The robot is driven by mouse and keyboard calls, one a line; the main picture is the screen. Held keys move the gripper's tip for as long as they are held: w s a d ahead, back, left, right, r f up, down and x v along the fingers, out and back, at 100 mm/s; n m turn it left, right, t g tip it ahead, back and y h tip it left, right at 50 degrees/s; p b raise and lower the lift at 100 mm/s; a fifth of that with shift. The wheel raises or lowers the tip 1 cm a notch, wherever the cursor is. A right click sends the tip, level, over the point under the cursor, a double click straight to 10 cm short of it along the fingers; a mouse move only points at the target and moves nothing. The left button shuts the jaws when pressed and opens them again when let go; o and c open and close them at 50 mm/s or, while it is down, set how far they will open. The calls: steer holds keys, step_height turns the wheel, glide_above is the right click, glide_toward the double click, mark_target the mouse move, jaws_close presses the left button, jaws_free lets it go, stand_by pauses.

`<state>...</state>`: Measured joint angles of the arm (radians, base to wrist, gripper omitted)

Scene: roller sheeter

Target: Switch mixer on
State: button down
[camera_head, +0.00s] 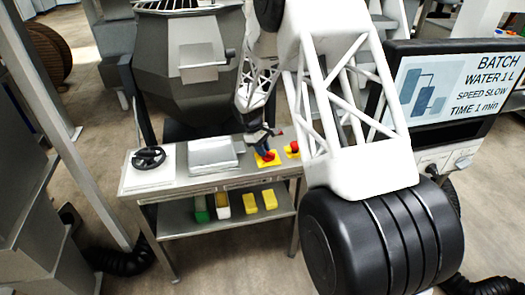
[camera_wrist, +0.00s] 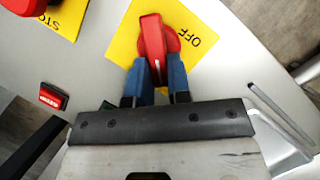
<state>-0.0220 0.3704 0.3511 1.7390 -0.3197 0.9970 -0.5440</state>
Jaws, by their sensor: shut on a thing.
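The red rotary knob (camera_wrist: 152,35) sits on a yellow plate (camera_wrist: 122,45) marked OFF, in the wrist view. The OFF label is to the right of the knob, and a white line runs along the knob's handle. My gripper (camera_wrist: 157,68) has its blue fingers on both sides of the handle, shut on it. In the head view my gripper (camera_head: 262,151) reaches down to the yellow plate (camera_head: 268,160) on the control table, and mostly hides the knob. The grey mixer (camera_head: 185,65) stands behind the table.
A red stop button (camera_head: 293,146) on a yellow plate is just right of the knob. A black handwheel (camera_head: 149,157) and a grey box (camera_head: 212,153) are on the table (camera_head: 150,182). A screen (camera_head: 455,85) at right reads BATCH, WATER 1 L, SPEED SLOW, TIME 1 min.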

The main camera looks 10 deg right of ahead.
steer(key=m, duration=0.1)
steer(key=m+y, duration=0.1)
steer(key=m, duration=0.2)
steer(key=shift+w+d+m+g+y, duration=0.3)
steer(key=shift+d+g, duration=0.1)
steer(key=m, duration=0.2)
steer(key=m+y, duration=0.1)
steer(key=m, duration=0.1)
steer(key=shift+d+y, duration=0.3)
steer(key=shift+d, duration=0.05)
steer(key=shift+m, duration=0.3)
steer(key=c, duration=1.1)
jaws_free()
steer(key=shift+o, duration=0.2)
steer(key=shift+w+r, duration=0.1)
steer(key=shift+r, duration=0.05)
steer(key=v, duration=0.7)
steer(key=shift+w+r, duration=0.2)
steer(key=shift+w, duration=0.05)
